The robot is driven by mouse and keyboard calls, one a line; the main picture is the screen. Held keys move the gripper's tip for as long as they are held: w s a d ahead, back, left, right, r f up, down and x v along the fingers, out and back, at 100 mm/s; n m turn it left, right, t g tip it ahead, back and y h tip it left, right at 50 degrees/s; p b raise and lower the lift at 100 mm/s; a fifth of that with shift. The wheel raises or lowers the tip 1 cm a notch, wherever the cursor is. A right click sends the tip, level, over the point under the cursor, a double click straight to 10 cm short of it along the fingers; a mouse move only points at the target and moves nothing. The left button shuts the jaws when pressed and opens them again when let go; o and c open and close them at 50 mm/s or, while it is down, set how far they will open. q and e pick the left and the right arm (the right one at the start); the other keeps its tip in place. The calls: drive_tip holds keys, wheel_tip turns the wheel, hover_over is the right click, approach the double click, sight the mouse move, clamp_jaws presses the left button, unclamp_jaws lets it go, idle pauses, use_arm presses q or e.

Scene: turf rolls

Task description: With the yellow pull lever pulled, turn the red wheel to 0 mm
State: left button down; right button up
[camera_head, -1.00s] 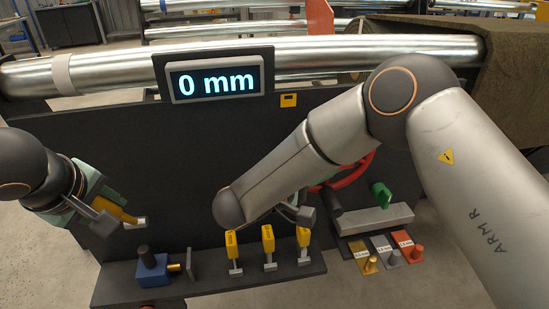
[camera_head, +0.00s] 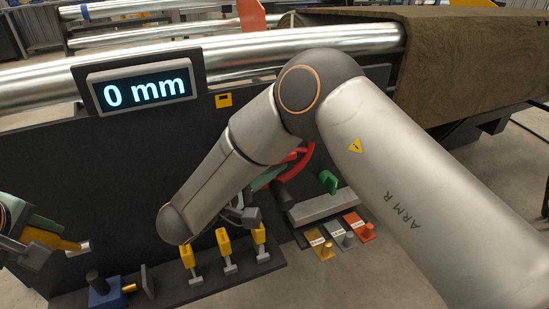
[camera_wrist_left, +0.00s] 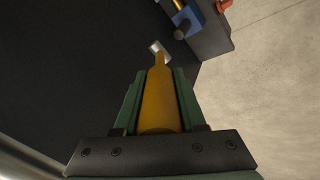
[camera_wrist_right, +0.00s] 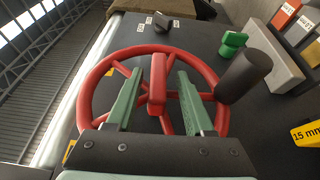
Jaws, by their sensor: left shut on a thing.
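The display (camera_head: 142,91) reads 0 mm. My left gripper (camera_wrist_left: 160,75) is shut on the yellow lever (camera_wrist_left: 159,103), whose silver end (camera_wrist_left: 155,46) points at the dark panel. In the head view this lever (camera_head: 60,242) is at the far left. The red wheel (camera_head: 300,163) is partly hidden behind my right arm in the head view. The right wrist view shows its rim and spokes (camera_wrist_right: 218,85). My right gripper (camera_wrist_right: 160,75) is open, its green fingers on either side of a thick red bar (camera_wrist_right: 157,80) of the wheel, with gaps visible.
A green knob (camera_head: 328,182) and a black cylinder (camera_wrist_right: 243,75) are close to the wheel. Below, a shelf (camera_head: 205,291) carries several yellow-handled pieces (camera_head: 224,243) and a blue block (camera_head: 105,296). Labelled coloured plates (camera_head: 343,236) lie to the right.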

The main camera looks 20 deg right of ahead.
use_arm(q)
drive_tip(key=shift+w+a, duration=0.1)
drive_tip(key=shift+a, duration=0.3)
use_arm(e)
drive_tip(key=v, duration=0.7)
use_arm(q)
drive_tip(key=shift+d+b, duration=0.15)
drive_tip(key=shift+b, duration=0.2)
use_arm(e)
drive_tip(key=shift+s+a+f, duration=0.1)
drive_tip(key=shift+a+f, duration=0.1)
drive_tip(key=shift+f, duration=0.1)
use_arm(q)
drive_tip(key=shift+d, duration=0.15)
idle(0.7)
drive_tip(key=c, duration=0.6)
unclamp_jaws()
drive_tip(key=shift+c, duration=0.2)
drive_tip(key=shift+o, duration=1.2)
drive_tip(key=shift+d, duration=0.1)
